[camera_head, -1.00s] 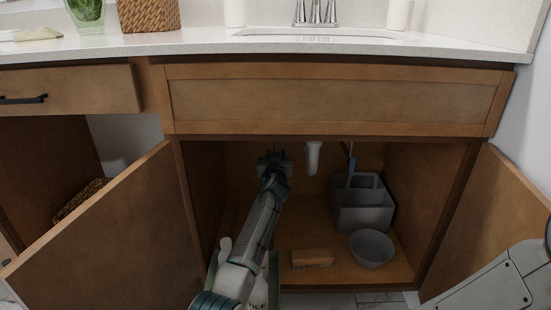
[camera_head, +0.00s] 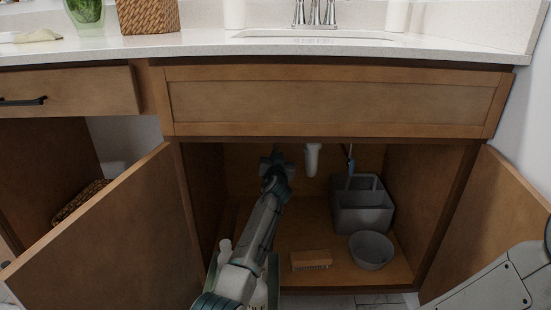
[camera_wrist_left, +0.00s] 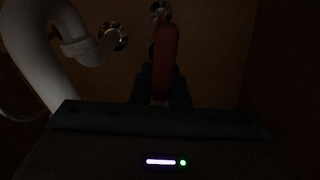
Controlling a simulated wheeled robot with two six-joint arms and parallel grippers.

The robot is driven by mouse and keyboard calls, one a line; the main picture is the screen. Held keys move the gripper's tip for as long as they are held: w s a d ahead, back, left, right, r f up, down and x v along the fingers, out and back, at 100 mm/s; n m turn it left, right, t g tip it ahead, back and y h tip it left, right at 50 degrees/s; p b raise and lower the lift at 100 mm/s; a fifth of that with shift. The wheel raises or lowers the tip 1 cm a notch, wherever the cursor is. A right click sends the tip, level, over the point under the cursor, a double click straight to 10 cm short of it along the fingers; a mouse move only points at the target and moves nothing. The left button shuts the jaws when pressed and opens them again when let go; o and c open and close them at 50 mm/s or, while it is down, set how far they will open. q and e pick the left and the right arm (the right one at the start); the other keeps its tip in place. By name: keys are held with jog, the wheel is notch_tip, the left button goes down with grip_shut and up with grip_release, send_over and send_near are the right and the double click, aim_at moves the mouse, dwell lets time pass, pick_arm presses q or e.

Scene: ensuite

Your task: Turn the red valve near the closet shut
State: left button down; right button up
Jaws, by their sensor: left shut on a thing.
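In the left wrist view, a red valve handle (camera_wrist_left: 166,62) stands upright in the picture, near the back wall of the cabinet. My left gripper (camera_wrist_left: 160,88) has its dark fingers on both sides of the handle and is shut on it. In the head view, my left gripper (camera_head: 276,160) is inside the open cabinet under the sink, left of the white drain pipe (camera_head: 312,158). The valve is hidden there behind my gripper. My right gripper is out of view; only part of my right arm shows at the lower right.
The cabinet floor holds a wooden brush (camera_head: 311,260), a grey bowl (camera_head: 371,250) and a grey caddy (camera_head: 362,218). Open doors stand at the left (camera_head: 110,240) and right (camera_head: 497,220). The curved white pipe (camera_wrist_left: 38,50) is close left of the valve.

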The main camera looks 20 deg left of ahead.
pick_arm(q)
jog(key=shift+w+d+f+m+p, duration=0.15)
jog(key=shift+d+f+m, duration=0.25)
jog(key=shift+m, duration=2.15)
jog(key=shift+w+d+f+m+p, duration=0.1)
jog(key=shift+d+f+m+p, duration=0.35)
jog(key=shift+m, duration=2.05)
jog(key=shift+w+d+f+m+p, duration=0.15)
jog(key=shift+f+m, duration=0.4)
jog(key=shift+m, duration=2)
jog(key=shift+s, duration=0.1)
jog(key=c, duration=1.4)
grip_release()
jog(key=shift+s, duration=0.15)
